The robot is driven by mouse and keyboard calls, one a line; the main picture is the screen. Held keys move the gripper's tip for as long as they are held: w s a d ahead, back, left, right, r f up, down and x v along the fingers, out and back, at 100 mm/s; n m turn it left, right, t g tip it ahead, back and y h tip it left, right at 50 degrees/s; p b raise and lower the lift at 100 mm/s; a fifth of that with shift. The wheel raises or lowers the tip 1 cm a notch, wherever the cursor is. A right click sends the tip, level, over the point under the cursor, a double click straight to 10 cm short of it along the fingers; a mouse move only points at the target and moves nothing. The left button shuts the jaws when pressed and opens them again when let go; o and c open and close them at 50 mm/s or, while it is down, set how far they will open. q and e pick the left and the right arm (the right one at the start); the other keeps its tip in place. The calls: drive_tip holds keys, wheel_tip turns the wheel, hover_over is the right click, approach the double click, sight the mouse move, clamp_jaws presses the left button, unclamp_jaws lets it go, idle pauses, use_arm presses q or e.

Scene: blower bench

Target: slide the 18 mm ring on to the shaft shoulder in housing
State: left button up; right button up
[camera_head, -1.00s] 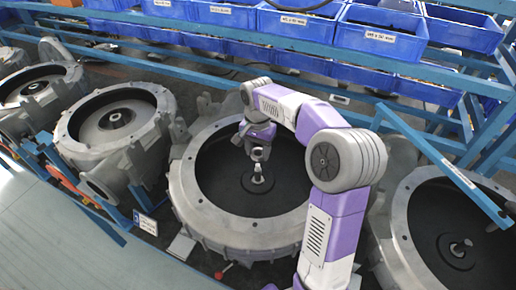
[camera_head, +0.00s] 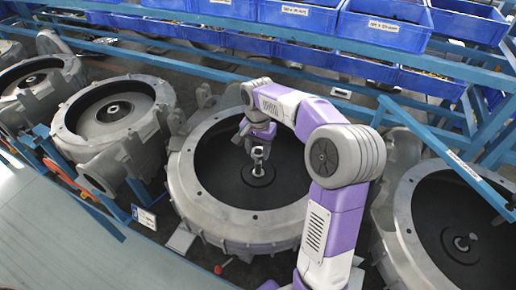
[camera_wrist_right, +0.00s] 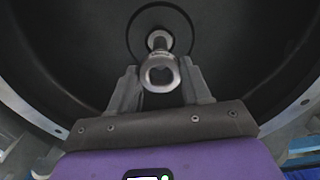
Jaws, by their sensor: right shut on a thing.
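The housing (camera_head: 222,216) is a large round grey casting with a dark bowl, in the middle of the head view. A metal shaft (camera_head: 258,170) stands up from the bowl's centre; its end also shows in the right wrist view (camera_wrist_right: 158,40). My right gripper (camera_head: 258,150) is over the shaft, pointing down. In the right wrist view its fingers (camera_wrist_right: 161,88) are shut on a small metal ring (camera_wrist_right: 160,74). The ring appears close to the shaft's end and slightly offset from it; whether they touch I cannot tell. My left gripper is not in view.
Other grey housings stand to the left (camera_head: 112,112) and right (camera_head: 455,235). Blue bins (camera_head: 385,28) line a blue rack (camera_head: 300,75) behind. A small white label card (camera_head: 145,217) stands at the front left.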

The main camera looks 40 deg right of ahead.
sight(258, 162)
drive_tip(key=shift+f+b, duration=3)
drive_tip(key=shift+f, duration=1.5)
drive_tip(key=o, duration=1.2)
drive_tip(key=shift+c, duration=0.2)
drive_tip(key=shift+r, duration=0.15)
wheel_tip(258, 162, up, 7)
drive_tip(key=shift+r+p, duration=0.2)
drive_tip(key=shift+p, duration=0.3)
